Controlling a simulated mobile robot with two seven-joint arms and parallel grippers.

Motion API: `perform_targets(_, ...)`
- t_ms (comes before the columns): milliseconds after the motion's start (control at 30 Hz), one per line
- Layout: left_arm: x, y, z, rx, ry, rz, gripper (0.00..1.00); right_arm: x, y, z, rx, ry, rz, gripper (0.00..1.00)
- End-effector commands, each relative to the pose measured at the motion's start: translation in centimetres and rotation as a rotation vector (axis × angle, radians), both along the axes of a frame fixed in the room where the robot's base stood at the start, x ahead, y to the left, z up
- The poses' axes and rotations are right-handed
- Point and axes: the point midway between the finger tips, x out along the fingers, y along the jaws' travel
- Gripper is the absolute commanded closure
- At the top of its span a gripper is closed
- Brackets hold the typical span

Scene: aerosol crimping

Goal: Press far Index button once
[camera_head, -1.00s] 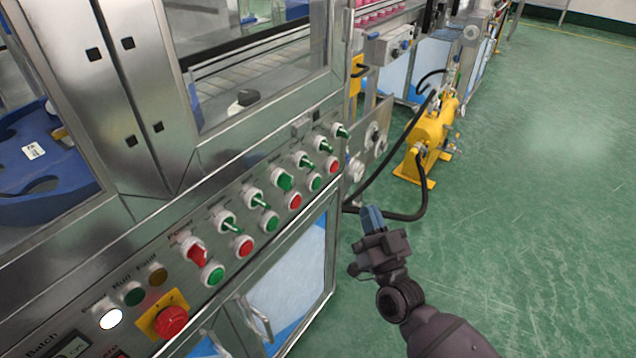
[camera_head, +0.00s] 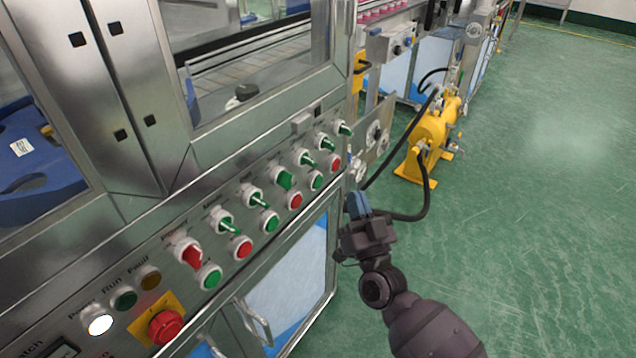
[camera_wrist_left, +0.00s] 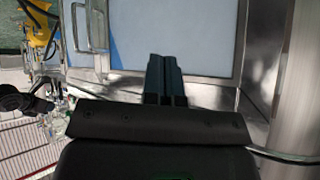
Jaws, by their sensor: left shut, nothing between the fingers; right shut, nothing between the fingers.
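A steel control panel (camera_head: 200,245) carries a lower row of round buttons, alternating green and red. At the far end are a red button (camera_head: 335,163) and a green button (camera_head: 316,181). The labels are too small to read, so I cannot tell which is Index. My right gripper (camera_head: 357,202), with blue fingers, is shut and empty, to the right of the far buttons and apart from them. My left gripper (camera_wrist_left: 164,62) is shut and empty in the left wrist view, in front of a pale blue panel; it is outside the head view.
Selector switches (camera_head: 283,179) stick out above the buttons. A red emergency stop (camera_head: 165,326) on a yellow plate sits at the near end. Door handles (camera_head: 257,322) project below. A yellow machine (camera_head: 430,140) with black hoses stands beyond my right gripper. Green floor is clear at right.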

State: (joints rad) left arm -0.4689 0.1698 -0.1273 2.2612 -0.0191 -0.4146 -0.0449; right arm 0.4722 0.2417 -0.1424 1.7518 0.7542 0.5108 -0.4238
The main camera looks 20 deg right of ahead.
Motion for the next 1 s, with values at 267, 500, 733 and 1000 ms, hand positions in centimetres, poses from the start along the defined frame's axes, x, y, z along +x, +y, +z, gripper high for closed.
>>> perform_targets(267, 0.6, -0.3, 0.4, 0.01, -0.023, -0.017, 1.0, 2.6, 2.0, -0.2, 0.001, 0.003, 0.0, 1.0)
perform_targets(500, 0.9, -0.4, 0.6, 0.009, -0.031, -0.02, 1.0, 3.9, 3.0, 0.0, 0.001, 0.0, 0.0, 1.0)
perform_targets(733, 0.8, -0.3, 0.4, 0.009, -0.026, -0.02, 1.0, 4.2, 3.3, 0.0, 0.0, 0.001, 0.0, 1.0)
perform_targets(1000, 0.7, -0.3, 0.3, 0.009, -0.023, -0.019, 1.0, 4.2, 3.3, 0.0, 0.0, 0.001, 0.0, 1.0)
